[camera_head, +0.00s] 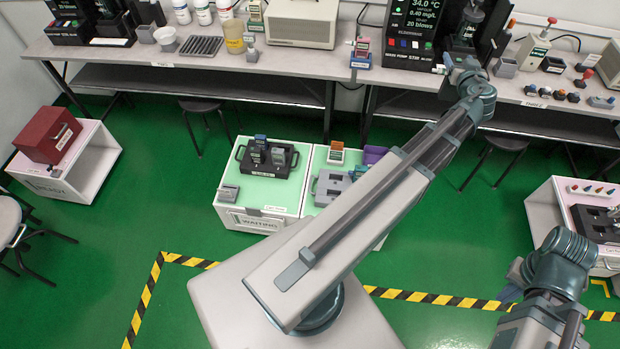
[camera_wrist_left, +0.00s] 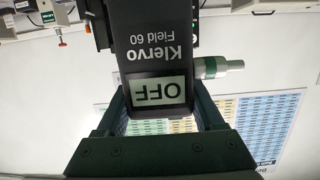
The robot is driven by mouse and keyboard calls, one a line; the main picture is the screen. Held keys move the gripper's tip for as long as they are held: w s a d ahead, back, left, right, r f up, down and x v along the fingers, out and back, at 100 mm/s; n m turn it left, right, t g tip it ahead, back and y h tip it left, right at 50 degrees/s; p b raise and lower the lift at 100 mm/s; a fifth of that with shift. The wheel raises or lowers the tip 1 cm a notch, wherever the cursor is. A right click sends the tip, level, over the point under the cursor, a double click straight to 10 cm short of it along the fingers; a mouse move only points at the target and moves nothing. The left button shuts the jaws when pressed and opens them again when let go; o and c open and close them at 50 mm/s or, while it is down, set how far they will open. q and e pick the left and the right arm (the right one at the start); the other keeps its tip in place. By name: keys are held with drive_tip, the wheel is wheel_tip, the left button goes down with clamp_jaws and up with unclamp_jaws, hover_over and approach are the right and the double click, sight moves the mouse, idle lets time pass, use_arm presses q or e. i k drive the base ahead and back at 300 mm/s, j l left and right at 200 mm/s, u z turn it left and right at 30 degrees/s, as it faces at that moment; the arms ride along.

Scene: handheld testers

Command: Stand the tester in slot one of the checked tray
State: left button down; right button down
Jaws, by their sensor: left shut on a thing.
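My left gripper (camera_head: 462,62) is at the back bench, in front of a black station. In the left wrist view, its fingers (camera_wrist_left: 166,112) are shut on a dark tester (camera_wrist_left: 155,45) marked "Klervo Field 60", with a screen reading OFF. The tester appears upside down there, with a pale and green tube at its side. In the head view, the arm and station largely hide it. My right arm (camera_head: 560,262) is at the lower right; its fingers cannot be made out. A black tray (camera_head: 605,228) lies on the right cart. I cannot read which tray is marked checked.
The "waiting" cart (camera_head: 262,222) carries a black tray (camera_head: 290,160) with upright testers. Beside it are a grey tray (camera_head: 331,187) and a purple box (camera_head: 375,154). A red box (camera_head: 47,135) stands on the left cart. The station's screen (camera_head: 411,17) is lit. Small items crowd the bench's right end.

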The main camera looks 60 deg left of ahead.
sight(333, 198)
drive_tip(key=k+j, duration=0.8)
